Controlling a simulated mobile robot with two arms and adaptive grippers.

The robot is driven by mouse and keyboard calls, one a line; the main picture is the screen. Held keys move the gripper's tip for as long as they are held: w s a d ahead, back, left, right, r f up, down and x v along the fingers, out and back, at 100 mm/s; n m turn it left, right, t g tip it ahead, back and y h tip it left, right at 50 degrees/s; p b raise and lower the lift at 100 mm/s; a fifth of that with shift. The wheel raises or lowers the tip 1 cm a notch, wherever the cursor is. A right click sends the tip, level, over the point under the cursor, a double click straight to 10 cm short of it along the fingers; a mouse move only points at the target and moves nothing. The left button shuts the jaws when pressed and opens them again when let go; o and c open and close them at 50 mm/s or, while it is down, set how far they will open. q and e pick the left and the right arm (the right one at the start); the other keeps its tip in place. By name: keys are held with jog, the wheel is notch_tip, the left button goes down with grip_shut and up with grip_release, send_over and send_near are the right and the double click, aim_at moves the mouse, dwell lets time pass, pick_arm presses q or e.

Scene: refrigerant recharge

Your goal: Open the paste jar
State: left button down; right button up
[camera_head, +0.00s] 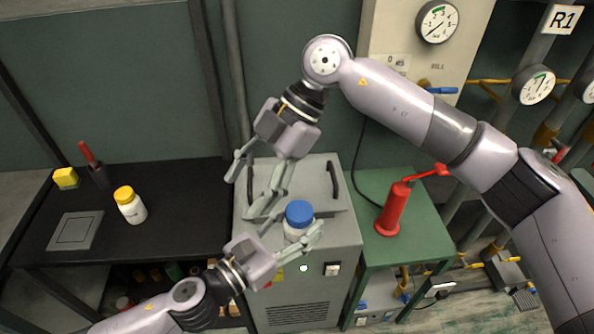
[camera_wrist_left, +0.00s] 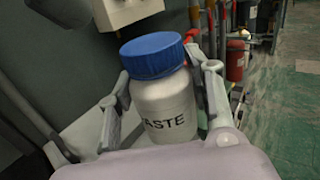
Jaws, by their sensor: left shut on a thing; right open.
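The paste jar (camera_head: 296,233) is white with a blue lid (camera_head: 299,212). My left gripper (camera_head: 292,236) is shut around its body, above the front part of a grey machine. In the left wrist view the jar (camera_wrist_left: 165,105) is between the two fingers, roughly upright, with "ASTE" readable on its label. The blue lid (camera_wrist_left: 152,55) is on the jar. My right gripper (camera_head: 242,195) is open and empty. Its fingers point down, left of the lid in the head view and apart from it.
A grey machine (camera_head: 330,245) with black handles stands in the middle. The black table (camera_head: 180,210) at left holds a white bottle with a yellow lid (camera_head: 130,205), a yellow block (camera_head: 65,178) and a red-handled tool (camera_head: 88,154). A red cylinder (camera_head: 394,210) stands on a green table (camera_head: 425,235).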

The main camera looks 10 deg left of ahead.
aim_at(298, 211)
jog(key=d+m+t+h, duration=0.1)
jog(key=d+h, duration=0.1)
jog(key=d+r+m+t+h, duration=0.1)
jog(key=d+t+h, duration=0.1)
jog(key=d+r+t+h, duration=0.1)
jog(key=d+h, duration=0.1)
jog(key=d, duration=0.1)
jog(key=shift+w+r+m+t, duration=0.2)
jog(key=shift+w+m+t, duration=0.2)
jog(key=shift+d+f, duration=0.1)
jog(key=shift+d, duration=0.15)
jog(key=shift+f, duration=0.4)
notch_tip(298, 211, down, 7)
jog(key=shift+w+r, duration=0.1)
